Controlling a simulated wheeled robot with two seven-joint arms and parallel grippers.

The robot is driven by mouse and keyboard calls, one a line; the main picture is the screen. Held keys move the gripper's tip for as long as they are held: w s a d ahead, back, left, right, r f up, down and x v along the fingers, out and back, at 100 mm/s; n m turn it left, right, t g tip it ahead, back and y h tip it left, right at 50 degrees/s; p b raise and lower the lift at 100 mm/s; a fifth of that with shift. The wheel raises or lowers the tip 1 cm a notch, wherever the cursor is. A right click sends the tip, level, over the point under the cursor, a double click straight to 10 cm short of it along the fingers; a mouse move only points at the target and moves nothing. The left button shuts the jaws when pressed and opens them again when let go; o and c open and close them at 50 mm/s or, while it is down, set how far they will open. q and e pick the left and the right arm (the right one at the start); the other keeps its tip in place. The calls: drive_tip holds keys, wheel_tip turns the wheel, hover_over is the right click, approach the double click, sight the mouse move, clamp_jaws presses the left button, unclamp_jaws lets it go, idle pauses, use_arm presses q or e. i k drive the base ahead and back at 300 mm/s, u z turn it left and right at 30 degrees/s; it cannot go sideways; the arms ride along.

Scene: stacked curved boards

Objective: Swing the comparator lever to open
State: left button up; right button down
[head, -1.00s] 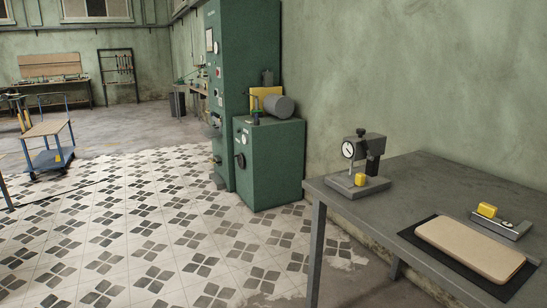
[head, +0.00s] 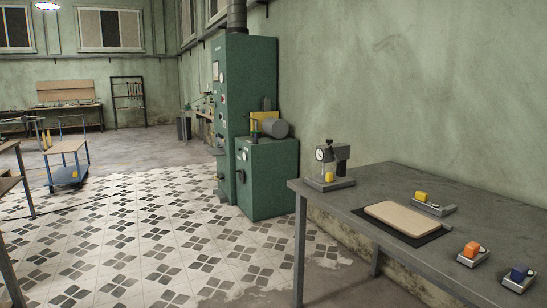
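The comparator (head: 341,154) stands on the far left part of the grey table, a dark stand with a round white dial (head: 324,154) on its left side. A small yellow piece (head: 329,177) sits low at the front of the stand, above its flat grey base (head: 338,184). Whether this yellow piece is the lever, and how the lever stands, is too small to tell. Neither of my grippers is in view.
The grey table (head: 460,191) also bears a tan board (head: 402,217) on a black mat (head: 437,236). A green machine (head: 268,180) stands behind, left of the table. Tiled floor left of the table is clear.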

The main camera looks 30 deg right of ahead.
sight(333, 152)
drive_tip(key=u, duration=0.6)
drive_tip(key=i, duration=0.8)
drive_tip(key=z, duration=0.4)
drive_tip(key=i, duration=0.95)
drive_tip(key=z, duration=0.95)
